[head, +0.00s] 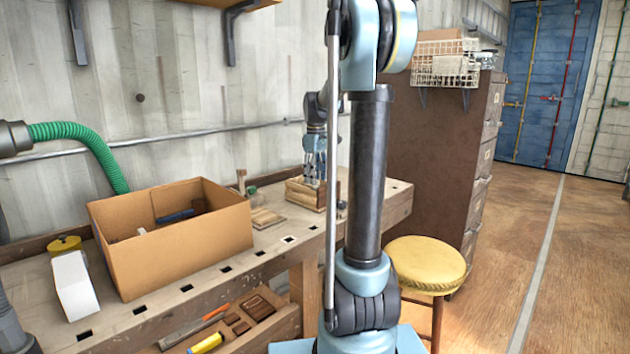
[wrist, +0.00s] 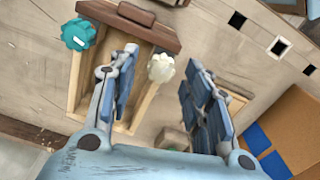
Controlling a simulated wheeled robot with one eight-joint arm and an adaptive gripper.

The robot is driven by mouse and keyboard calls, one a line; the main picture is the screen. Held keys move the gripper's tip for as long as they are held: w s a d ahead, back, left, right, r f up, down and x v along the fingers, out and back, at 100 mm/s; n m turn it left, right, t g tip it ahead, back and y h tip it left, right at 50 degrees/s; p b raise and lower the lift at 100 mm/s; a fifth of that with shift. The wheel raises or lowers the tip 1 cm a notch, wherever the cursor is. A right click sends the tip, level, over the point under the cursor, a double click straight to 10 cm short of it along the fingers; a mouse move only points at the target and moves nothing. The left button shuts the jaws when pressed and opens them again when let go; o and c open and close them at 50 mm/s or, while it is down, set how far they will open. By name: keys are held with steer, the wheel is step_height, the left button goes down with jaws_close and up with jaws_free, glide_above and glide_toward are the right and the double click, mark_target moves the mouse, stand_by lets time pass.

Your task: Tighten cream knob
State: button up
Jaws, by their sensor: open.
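The cream knob (wrist: 160,68) is a lobed, pale knob on the right side of a small wooden frame (wrist: 77,85) with a red-brown end piece (wrist: 128,27). A teal knob (wrist: 77,34) sits on the frame's left side. My gripper (wrist: 162,58) is open, and in the wrist view the cream knob shows between its two blue-padded fingers, with a visible gap on the right. I cannot tell its height above the knob. In the head view my gripper (head: 316,175) is over the wooden frame (head: 299,190) on the workbench; the cream knob cannot be made out there.
A cardboard box (head: 185,250) stands on the workbench (head: 285,262), left of the frame; its edge shows in the wrist view (wrist: 295,125). Flat wooden pieces (head: 266,218) lie between box and frame. A yellow stool (head: 427,264) stands in front of the bench.

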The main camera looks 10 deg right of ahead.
steer(key=shift+f, duration=0.6)
jaws_close()
